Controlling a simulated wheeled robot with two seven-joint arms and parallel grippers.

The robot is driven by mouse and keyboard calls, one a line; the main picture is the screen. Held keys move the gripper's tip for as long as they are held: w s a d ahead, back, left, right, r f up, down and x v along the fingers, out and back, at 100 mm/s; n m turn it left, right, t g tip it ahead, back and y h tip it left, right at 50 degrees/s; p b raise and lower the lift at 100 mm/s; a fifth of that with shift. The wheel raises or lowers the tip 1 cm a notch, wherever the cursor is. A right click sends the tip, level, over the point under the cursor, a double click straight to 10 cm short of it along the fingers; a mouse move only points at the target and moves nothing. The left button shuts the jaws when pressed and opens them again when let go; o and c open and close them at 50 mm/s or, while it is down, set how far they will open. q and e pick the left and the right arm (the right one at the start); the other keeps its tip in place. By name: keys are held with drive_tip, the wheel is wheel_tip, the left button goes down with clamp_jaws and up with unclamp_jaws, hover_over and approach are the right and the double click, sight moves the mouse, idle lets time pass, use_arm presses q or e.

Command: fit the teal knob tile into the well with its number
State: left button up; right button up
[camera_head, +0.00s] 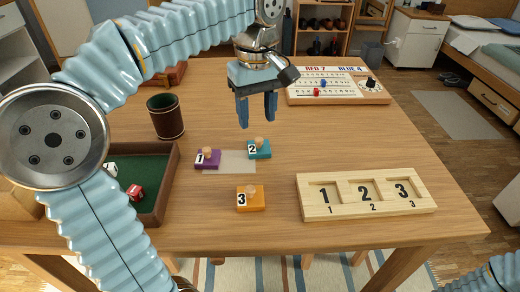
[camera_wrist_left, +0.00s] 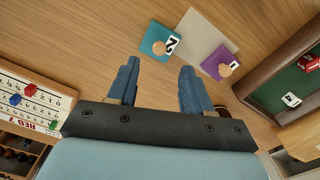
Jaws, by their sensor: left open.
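The teal knob tile (camera_head: 259,149), marked 2 with a wooden knob, lies on the table touching a grey mat's right end. It also shows in the left wrist view (camera_wrist_left: 157,41). My left gripper (camera_head: 257,124) is open and empty, above the table and behind the teal tile. In the left wrist view its two fingers (camera_wrist_left: 158,85) are apart with only table between them. The wooden board (camera_head: 366,212) at the right has three wells numbered 1, 2 and 3; the well marked 2 (camera_head: 365,191) is in the middle and empty. My right gripper is not in view.
A purple tile 1 (camera_head: 207,159) lies left of the teal tile, and an orange tile 3 (camera_head: 250,198) lies in front. A dice tray (camera_head: 168,172) and dark cup (camera_head: 166,117) stand left. A scoreboard (camera_head: 338,97) lies at the back. Table between tiles and board is clear.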

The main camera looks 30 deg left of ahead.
sight(259, 139)
use_arm(q)
drive_tip(key=f, duration=0.5)
drive_tip(key=shift+s+d+f+b, duration=0.1)
drive_tip(key=shift+d+f+b, duration=0.2)
drive_tip(key=shift+f+b, duration=0.1)
clamp_jaws()
